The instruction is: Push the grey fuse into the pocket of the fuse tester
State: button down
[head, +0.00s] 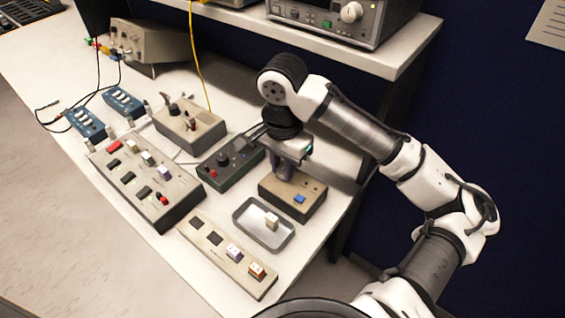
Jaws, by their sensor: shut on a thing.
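The fuse tester (308,206) is the tan-topped, dark-sided box with a blue button near the right edge of the bench. My gripper (284,174) points down over the tester's back left part, its fingers at or just above the top face. It is shut on the grey fuse, which is mostly hidden between the fingers. The pocket is hidden under the gripper, so I cannot tell how far the fuse sits in it.
A metal tray (246,233) in front of the tester holds a pale fuse (271,221). A fuse strip (218,256) lies nearer. A dark control box (229,172) stands close left of my gripper. A switch panel (160,195) is further left. A shelf (400,58) overhangs behind.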

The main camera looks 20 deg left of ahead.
jog(key=shift+f, duration=0.2)
jog(key=c, duration=1.2)
grip_release()
notch_tip(320, 180, up, 14)
jog(key=shift+f, duration=0.1)
